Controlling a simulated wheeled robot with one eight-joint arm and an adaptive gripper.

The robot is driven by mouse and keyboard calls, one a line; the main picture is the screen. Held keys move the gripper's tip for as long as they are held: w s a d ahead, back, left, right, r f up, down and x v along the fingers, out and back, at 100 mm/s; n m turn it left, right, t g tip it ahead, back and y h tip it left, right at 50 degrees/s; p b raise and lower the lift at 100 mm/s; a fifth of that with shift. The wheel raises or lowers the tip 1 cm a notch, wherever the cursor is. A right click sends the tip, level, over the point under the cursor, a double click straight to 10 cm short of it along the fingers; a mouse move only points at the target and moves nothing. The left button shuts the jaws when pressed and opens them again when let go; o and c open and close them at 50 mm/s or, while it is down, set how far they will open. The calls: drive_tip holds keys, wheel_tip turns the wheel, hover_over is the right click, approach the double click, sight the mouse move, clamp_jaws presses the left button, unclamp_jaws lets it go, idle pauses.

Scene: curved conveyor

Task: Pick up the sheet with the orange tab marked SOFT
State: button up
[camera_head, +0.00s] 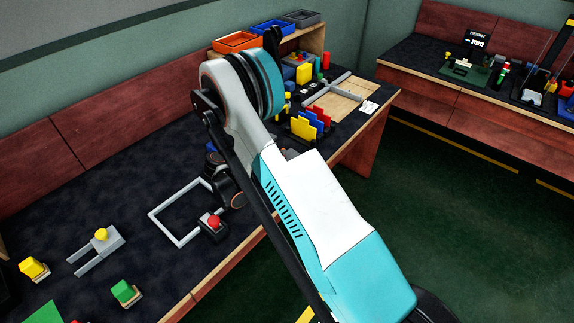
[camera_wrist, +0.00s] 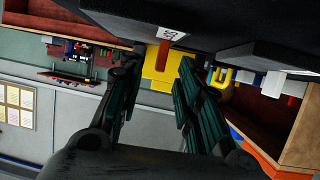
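In the wrist view, which looks upside down, a yellow sheet (camera_wrist: 158,66) shows between and beyond my fingers. A narrow orange-red strip (camera_wrist: 163,54) lies in front of it, beside a white label (camera_wrist: 172,34) whose lettering I cannot read for sure. My gripper (camera_wrist: 157,72) is open, with one dark green finger on each side of the sheet's image and a gap between them. I cannot tell how far the sheet is from the fingertips. In the head view, yellow, red and blue sheets (camera_head: 304,128) stand in a row right of my arm. My arm hides most of the gripper there.
A grey cross-shaped frame (camera_head: 337,91) on a wooden board lies behind the sheets. Orange, blue and grey trays (camera_head: 238,41) stand on a shelf at the back. A white square frame (camera_head: 160,219) and a red button (camera_head: 214,222) lie left of my arm.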

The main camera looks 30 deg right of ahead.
drive_tip(key=x, duration=0.2)
drive_tip(key=shift+d+f, duration=0.15)
drive_tip(key=shift+d, duration=0.1)
drive_tip(key=shift+c, duration=0.3)
clamp_jaws()
